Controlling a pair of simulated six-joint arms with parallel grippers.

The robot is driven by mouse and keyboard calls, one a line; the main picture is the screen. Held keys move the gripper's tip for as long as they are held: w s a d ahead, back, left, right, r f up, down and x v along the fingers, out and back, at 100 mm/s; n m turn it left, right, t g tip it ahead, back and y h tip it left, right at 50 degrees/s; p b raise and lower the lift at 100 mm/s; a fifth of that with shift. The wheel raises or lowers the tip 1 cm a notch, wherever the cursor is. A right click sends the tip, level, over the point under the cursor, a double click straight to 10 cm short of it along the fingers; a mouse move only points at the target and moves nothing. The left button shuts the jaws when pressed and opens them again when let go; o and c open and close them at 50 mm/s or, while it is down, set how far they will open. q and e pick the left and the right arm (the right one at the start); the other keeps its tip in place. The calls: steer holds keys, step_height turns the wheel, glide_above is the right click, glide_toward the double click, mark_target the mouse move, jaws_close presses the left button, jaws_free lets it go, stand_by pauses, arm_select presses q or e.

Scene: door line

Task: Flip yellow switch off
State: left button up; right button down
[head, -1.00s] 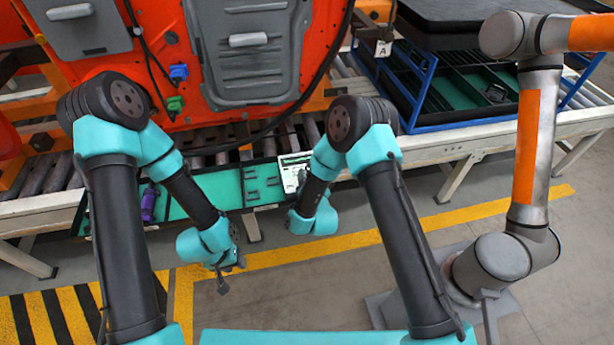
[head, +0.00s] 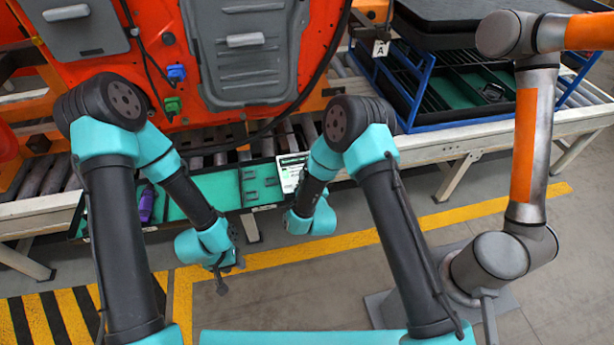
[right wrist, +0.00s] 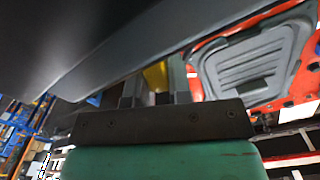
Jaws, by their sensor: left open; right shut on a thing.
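A small yellow piece (right wrist: 155,76) shows between the two grey fingers of my right gripper (right wrist: 155,90) in the right wrist view. The gripper is shut on it. I cannot tell whether this piece is the switch itself, as most of it is hidden. In the head view my right gripper is hidden behind its own wrist, near the conveyor's front edge. My left gripper (head: 222,276) hangs over the floor, open and empty, apart from everything. No yellow switch can be made out in the head view.
A red door (head: 265,100) with grey panels hangs above the roller conveyor. A teal tray (head: 220,188) holds a purple bottle (head: 146,205). A lit white panel (head: 291,172) is beside my right arm. A grey-orange robot arm (head: 525,150) stands at right.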

steer(key=n, duration=0.1)
steer(key=a+n, duration=0.1)
steer(key=n, duration=0.2)
steer(key=shift+s+a+r+n, duration=0.15)
steer(key=shift+s+a+n, duration=0.1)
steer(key=shift+a+n, duration=0.15)
steer(key=n, duration=0.1)
steer(key=a+n, duration=0.1)
steer(key=n, duration=0.2)
steer(key=shift+s+a+f+n, duration=0.2)
steer(key=shift+a+f+n, duration=0.05)
steer(key=shift+n, duration=0.15)
steer(key=c, duration=1)
jaws_free()
steer(key=shift+c, duration=0.2)
